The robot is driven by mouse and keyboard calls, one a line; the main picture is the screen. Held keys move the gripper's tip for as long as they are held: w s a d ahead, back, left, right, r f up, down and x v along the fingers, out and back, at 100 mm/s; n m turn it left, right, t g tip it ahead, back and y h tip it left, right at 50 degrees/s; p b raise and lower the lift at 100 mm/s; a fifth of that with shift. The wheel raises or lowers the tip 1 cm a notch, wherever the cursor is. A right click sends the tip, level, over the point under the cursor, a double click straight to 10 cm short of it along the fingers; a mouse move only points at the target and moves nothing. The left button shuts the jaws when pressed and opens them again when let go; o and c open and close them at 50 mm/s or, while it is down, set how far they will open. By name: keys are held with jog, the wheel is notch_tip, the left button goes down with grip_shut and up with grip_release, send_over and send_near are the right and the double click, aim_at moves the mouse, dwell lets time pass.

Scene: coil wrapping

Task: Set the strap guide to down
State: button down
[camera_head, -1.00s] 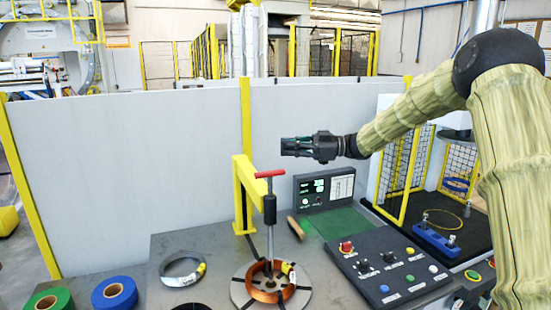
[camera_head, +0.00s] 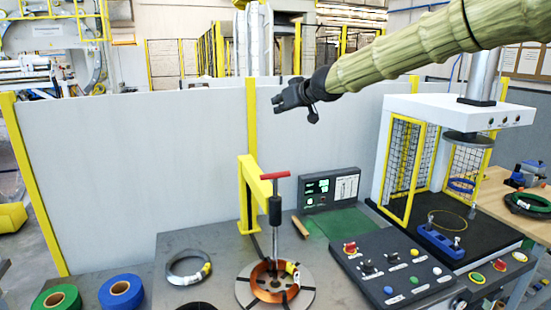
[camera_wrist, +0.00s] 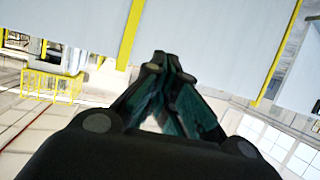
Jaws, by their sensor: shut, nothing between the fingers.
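No part is readably marked as the strap guide. A dark control panel (camera_head: 405,262) on the table carries black selector knobs (camera_head: 367,267), a red button and several coloured buttons; its labels and knob settings are too small to read. To its left, a red T-handle (camera_head: 275,175) tops a grey post held by a yellow arm (camera_head: 256,180), above a copper coil (camera_head: 272,282) on a round plate. My gripper (camera_head: 279,102) is raised high in front of the white partition, above and left of the panel, touching nothing. In the wrist view its fingertips (camera_wrist: 158,62) are together and empty.
A small display box (camera_head: 329,188) and a green mat stand behind the panel. A yellow-framed press (camera_head: 450,110) is at right. A grey ring (camera_head: 188,268), a blue roll (camera_head: 120,292) and a green roll (camera_head: 57,299) lie at left. Air around my gripper is free.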

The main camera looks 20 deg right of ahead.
jog(key=s+a+m+g+h, duration=0.2)
jog(key=s+a+g, duration=0.1)
jog(key=s, duration=0.6)
jog(key=s+a+m+g+h, duration=0.15)
jog(key=s+g, duration=0.25)
jog(key=s, duration=0.5)
jog(key=shift+n, duration=0.25)
jog(key=p+x, duration=0.1)
jog(key=x, duration=0.3)
jog(key=p+x, duration=0.2)
jog(key=x, duration=0.2)
jog(key=s+p+x, duration=0.1)
jog(key=p+x, duration=0.1)
jog(key=x, duration=0.2)
jog(key=shift+a+f, duration=0.35)
jog(key=shift+f, duration=0.1)
jog(key=shift+f+p, duration=0.35)
jog(key=shift+f, duration=0.3)
jog(key=shift+s, duration=0.1)
